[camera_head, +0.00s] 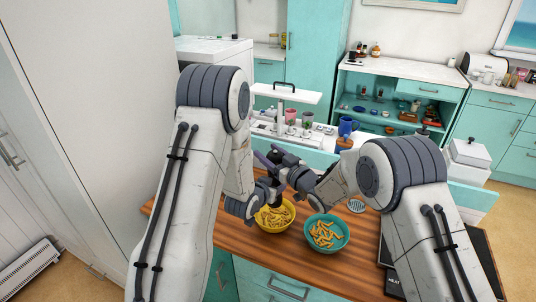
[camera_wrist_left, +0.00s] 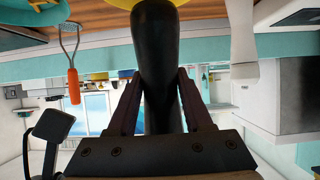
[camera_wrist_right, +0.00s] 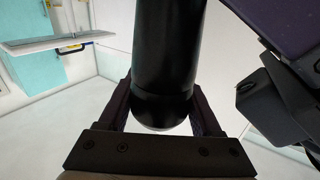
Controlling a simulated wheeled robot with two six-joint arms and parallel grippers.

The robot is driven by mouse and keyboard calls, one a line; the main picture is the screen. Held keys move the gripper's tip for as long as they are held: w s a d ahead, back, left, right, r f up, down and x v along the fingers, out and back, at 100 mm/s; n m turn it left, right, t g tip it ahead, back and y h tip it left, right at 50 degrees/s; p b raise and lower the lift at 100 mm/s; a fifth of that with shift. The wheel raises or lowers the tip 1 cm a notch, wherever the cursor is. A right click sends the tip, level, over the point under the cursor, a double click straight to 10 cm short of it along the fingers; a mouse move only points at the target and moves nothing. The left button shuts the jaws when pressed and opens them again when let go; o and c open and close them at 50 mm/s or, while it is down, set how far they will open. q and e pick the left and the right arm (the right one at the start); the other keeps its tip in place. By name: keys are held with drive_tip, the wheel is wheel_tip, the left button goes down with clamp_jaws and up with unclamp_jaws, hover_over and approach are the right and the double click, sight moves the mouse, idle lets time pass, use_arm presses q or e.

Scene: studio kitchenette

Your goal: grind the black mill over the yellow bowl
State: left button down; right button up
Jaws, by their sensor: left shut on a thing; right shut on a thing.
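The black mill (camera_head: 269,187) is held over the yellow bowl (camera_head: 289,225), which has yellowish pasta-like pieces in it. The mill is largely hidden by my grippers in the head view. My left gripper (camera_head: 258,198) is shut on its lower part; in the left wrist view the black body (camera_wrist_left: 160,70) runs between the fingers. My right gripper (camera_head: 274,165) is shut on its upper part; in the right wrist view the mill's rounded end (camera_wrist_right: 165,108) sits between the fingers. Whether anything falls from the mill cannot be seen.
A teal bowl (camera_head: 325,246) with similar pieces stands right of the yellow bowl on the wooden counter (camera_head: 272,254). An orange-handled utensil (camera_wrist_left: 73,85) shows in the left wrist view. My forearms are close together above the counter.

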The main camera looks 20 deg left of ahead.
drive_tip(key=shift+w+d+m+t+h, duration=0.1)
drive_tip(key=shift+w+m+t+h, duration=0.05)
drive_tip(key=shift+m+t+h, duration=0.65)
drive_tip(key=o, duration=1.4)
drive_tip(key=v, duration=1.2)
drive_tip(key=shift+f, duration=0.2)
drive_tip(key=shift+d, duration=0.1)
